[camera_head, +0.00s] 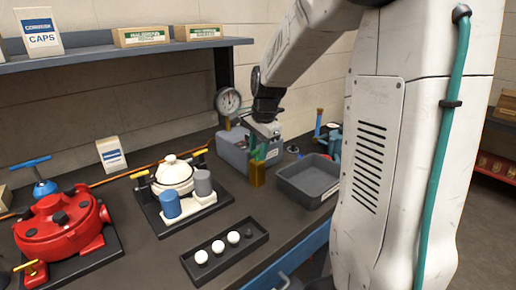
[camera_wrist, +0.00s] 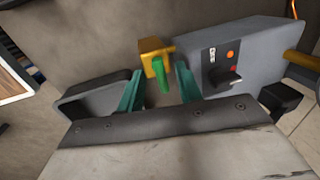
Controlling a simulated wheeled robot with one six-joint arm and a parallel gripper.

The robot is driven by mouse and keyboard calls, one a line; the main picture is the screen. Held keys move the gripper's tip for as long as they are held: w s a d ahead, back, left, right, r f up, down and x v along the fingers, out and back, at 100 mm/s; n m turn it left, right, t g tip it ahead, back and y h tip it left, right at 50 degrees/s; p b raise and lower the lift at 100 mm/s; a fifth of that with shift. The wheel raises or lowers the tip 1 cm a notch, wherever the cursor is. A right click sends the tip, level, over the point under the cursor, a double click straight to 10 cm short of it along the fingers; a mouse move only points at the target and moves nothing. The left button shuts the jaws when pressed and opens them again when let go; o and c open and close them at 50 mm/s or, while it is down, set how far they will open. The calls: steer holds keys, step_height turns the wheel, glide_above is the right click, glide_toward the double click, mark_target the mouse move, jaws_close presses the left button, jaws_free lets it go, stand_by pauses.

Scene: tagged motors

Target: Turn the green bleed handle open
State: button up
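The green bleed handle (camera_wrist: 161,75) shows in the wrist view, attached to a yellow-brass block (camera_wrist: 152,48). My gripper (camera_wrist: 160,72) is open, with one teal finger on each side of the handle and gaps visible between. In the head view my gripper (camera_head: 264,140) points down over the brass block (camera_head: 257,174), beside the grey box with a gauge. The green handle (camera_head: 261,153) is small there and partly mixed with my fingers, so its exact angle is hard to tell.
The grey box (camera_head: 233,152) stands behind the block, with a round gauge (camera_head: 228,101) above it. An empty dark tray (camera_head: 308,184) lies to the right. A white-lidded pot (camera_head: 174,174) and a red housing (camera_head: 58,232) stand left. A shelf (camera_head: 110,55) hangs above.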

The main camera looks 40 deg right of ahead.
jaws_close()
